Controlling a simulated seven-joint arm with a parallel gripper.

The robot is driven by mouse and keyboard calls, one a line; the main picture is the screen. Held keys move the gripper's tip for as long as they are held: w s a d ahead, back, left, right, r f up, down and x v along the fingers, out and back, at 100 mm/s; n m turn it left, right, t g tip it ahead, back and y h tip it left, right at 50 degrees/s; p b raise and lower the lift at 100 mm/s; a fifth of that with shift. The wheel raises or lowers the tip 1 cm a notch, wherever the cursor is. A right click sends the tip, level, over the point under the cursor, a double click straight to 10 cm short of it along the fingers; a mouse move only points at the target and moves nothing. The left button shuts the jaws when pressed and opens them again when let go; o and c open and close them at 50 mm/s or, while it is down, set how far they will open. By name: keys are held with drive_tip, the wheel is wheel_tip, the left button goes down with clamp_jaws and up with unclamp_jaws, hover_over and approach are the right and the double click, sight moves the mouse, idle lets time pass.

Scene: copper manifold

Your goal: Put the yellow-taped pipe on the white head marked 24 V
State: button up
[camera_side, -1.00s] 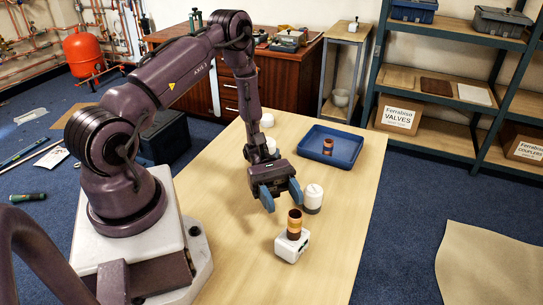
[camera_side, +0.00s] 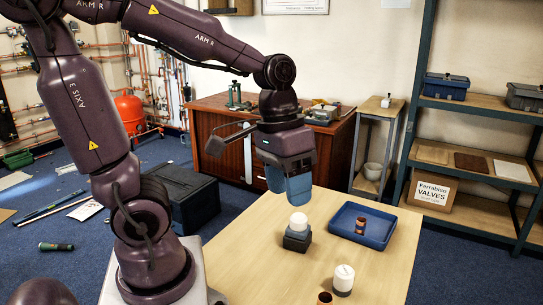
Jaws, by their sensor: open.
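My gripper (camera_side: 292,198) is open and empty, its blue fingers seen nearly edge-on above the table's far part. A white head (camera_side: 298,222) on a dark square base (camera_side: 296,241) stands just below it. Another white head with a dark lower band (camera_side: 343,278) stands nearer the front. A short copper pipe with a dark band (camera_side: 360,226) stands in the blue tray. Another copper pipe (camera_side: 325,298) is cut off by the bottom edge. I cannot make out yellow tape on either pipe, nor a readable 24 V mark on either head.
The blue tray (camera_side: 388,239) lies at the table's back right. The wooden table (camera_side: 265,265) is bare to the left of the heads. A wooden cabinet (camera_side: 222,165) stands behind, and a shelf rack (camera_side: 416,130) stands to the right.

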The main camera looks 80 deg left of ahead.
drive_tip(key=s+r+m+t, duration=0.1)
drive_tip(key=r+t+y, duration=0.1)
drive_tip(key=r+t, duration=0.1)
drive_tip(key=s+r+m+t+y, duration=0.1)
drive_tip(key=r, duration=0.1)
drive_tip(key=shift+s+a+m+t, duration=0.25)
drive_tip(key=shift+s+m+t, duration=0.05)
idle(0.9)
